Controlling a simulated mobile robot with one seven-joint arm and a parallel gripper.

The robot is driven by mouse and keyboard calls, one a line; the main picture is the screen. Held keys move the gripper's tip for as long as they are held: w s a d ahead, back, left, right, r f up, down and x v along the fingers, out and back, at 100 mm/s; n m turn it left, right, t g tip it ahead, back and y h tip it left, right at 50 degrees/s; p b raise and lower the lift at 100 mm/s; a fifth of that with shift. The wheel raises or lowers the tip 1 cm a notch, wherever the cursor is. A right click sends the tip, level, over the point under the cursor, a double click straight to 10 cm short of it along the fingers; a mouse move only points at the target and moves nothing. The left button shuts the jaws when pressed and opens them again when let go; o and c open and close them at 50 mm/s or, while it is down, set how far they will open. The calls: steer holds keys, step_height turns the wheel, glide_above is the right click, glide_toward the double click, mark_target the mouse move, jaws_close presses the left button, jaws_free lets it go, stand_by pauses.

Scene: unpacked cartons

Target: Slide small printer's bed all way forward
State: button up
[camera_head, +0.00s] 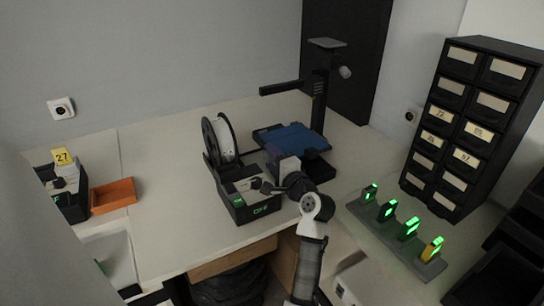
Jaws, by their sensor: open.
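The small printer (319,98) stands near the back of the table, with a black upright column and a side arm reaching left. Its bed (292,138) is a flat blue plate on a dark base, low in front of the column. My gripper (263,185) is in front of the bed and lower in the picture, over the right part of a black box (240,206) with a green display. It is open and apart from the blue plate. The fingertips are small and dark here, and my wrist hides part of the printer's front.
A white spool (225,139) stands left of the bed. A rack with several green-lit items (397,233) lies to the right, before a black drawer cabinet (472,118). An orange tray (113,195) is at left. The table between tray and spool is clear.

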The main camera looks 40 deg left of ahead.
steer(key=shift+w+a, duration=0.1)
steer(key=shift+a, duration=0.1)
jaws_close()
steer(key=v, duration=0.5)
steer(key=shift+d+p, duration=0.35)
steer(key=shift+f, duration=0.15)
steer(key=shift+s, duration=0.2)
jaws_free()
steer(key=shift+d, duration=0.1)
